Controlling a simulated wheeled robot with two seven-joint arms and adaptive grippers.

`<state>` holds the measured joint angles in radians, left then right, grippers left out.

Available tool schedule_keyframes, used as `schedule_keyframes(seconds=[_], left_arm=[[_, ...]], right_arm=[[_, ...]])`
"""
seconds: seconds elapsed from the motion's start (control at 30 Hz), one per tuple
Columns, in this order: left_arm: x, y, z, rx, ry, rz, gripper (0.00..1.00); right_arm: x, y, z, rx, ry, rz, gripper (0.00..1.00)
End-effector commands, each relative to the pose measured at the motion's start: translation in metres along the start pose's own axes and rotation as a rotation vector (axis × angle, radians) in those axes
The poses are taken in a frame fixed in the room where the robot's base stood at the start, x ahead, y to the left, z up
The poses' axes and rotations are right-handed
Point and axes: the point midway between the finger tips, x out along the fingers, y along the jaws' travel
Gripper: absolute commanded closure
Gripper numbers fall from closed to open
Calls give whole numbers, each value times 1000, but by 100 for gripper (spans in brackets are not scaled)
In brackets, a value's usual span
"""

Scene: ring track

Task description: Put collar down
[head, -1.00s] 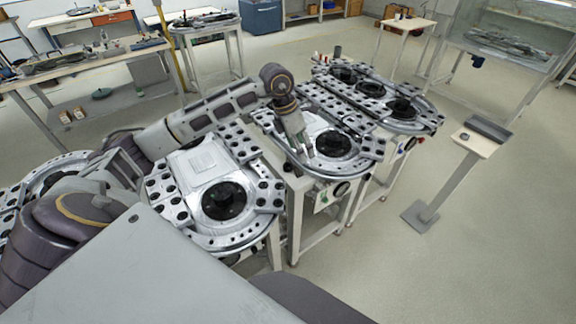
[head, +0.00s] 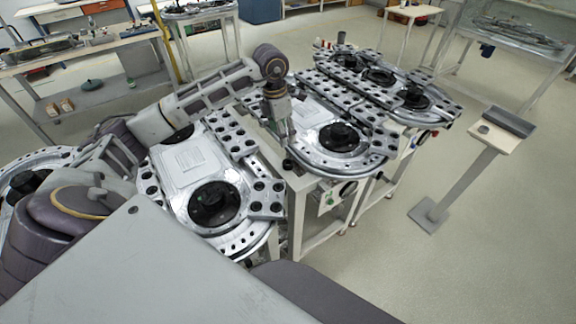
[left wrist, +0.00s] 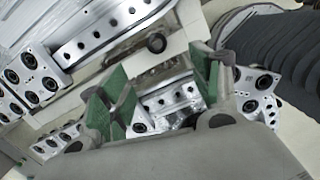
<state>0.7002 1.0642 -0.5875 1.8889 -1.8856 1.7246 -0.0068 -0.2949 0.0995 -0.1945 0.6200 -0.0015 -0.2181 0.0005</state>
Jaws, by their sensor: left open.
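My left gripper (head: 288,142) hangs pointing down at the near left edge of the middle track plate (head: 330,166). In the left wrist view its green-padded fingers (left wrist: 158,92) are spread apart with nothing between them. A small dark round piece (head: 288,165), possibly the collar, sits on the corner just below the gripper. A dark ring-like piece (left wrist: 156,42) shows beyond the fingers in the left wrist view, apart from them; I cannot tell surely that it is the collar. My right gripper is not in view.
A near plate with a black hub (head: 214,203) and perforated blocks lies left of the gripper. Further plates with black hubs (head: 412,98) stand behind. A small pedestal (head: 497,142) stands at the right, with clear floor around it.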

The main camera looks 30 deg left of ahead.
Motion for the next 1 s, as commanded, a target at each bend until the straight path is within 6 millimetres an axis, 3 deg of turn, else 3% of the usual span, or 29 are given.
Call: schedule_keyframes(seconds=[0.03,0.23,0.73,1.0], left_arm=[[8,0,-1,0,1,1,36],[16,1,-3,-1,2,3,36],[17,1,-3,-1,3,2,36],[40,0,-3,-1,4,0,36]], right_arm=[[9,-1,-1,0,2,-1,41],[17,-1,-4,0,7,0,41],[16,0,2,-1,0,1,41],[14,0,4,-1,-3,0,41]])
